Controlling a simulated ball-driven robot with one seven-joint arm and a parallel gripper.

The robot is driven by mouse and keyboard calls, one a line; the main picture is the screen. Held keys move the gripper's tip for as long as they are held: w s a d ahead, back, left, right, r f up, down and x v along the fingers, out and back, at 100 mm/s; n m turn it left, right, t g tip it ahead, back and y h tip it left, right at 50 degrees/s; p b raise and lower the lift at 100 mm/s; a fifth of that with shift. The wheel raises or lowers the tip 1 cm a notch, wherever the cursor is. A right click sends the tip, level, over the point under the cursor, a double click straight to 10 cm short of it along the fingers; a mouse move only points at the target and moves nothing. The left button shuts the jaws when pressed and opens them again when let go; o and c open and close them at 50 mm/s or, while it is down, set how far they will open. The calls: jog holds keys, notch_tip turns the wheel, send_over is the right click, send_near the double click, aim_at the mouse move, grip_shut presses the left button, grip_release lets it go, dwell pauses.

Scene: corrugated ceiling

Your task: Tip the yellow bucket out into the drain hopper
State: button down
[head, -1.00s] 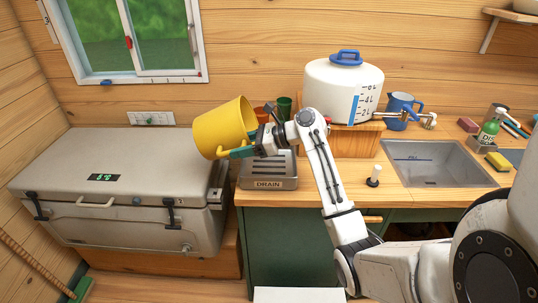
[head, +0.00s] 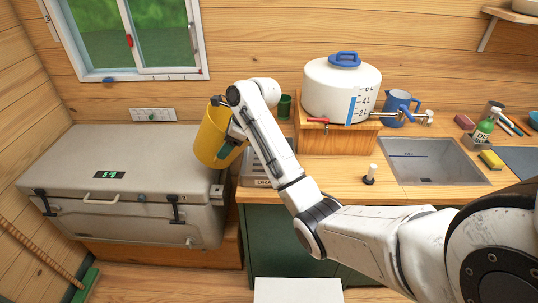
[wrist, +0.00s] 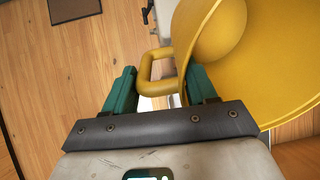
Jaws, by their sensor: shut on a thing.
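The yellow bucket (head: 212,137) hangs tilted over the right end of the grey chest, left of the drain hopper. In the wrist view the bucket (wrist: 275,85) fills the upper right, its rim curving past the right finger. My gripper (wrist: 160,88) has its teal fingers on either side of the bucket's yellow loop handle (wrist: 146,78) and is shut on it. In the head view my gripper (head: 230,147) is partly hidden behind my wrist. The drain hopper (head: 252,170), a grey slatted box, is on the counter's left end, largely covered by my arm. The bucket's contents cannot be made out.
The grey chest (head: 110,165) stands left of the counter. A green cup (head: 284,107) is behind my arm.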

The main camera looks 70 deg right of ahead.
aim_at(210, 145)
jog(key=w+g, duration=0.1)
jog(key=w+a+g+h, duration=0.1)
jog(key=w+g, duration=0.1)
jog(key=shift+w+a+f+g+h, duration=0.3)
jog(key=shift+w+a+g, duration=0.05)
jog(key=shift+w+g, duration=0.05)
jog(key=shift+w+a+g, duration=0.1)
jog(key=shift+w+g, duration=0.2)
jog(key=shift+w+a+r+g+h, duration=0.2)
jog(key=shift+w+r+g+h, duration=0.35)
jog(key=shift+g, duration=0.25)
jog(key=shift+s+a, duration=0.1)
jog(key=shift+a, duration=0.05)
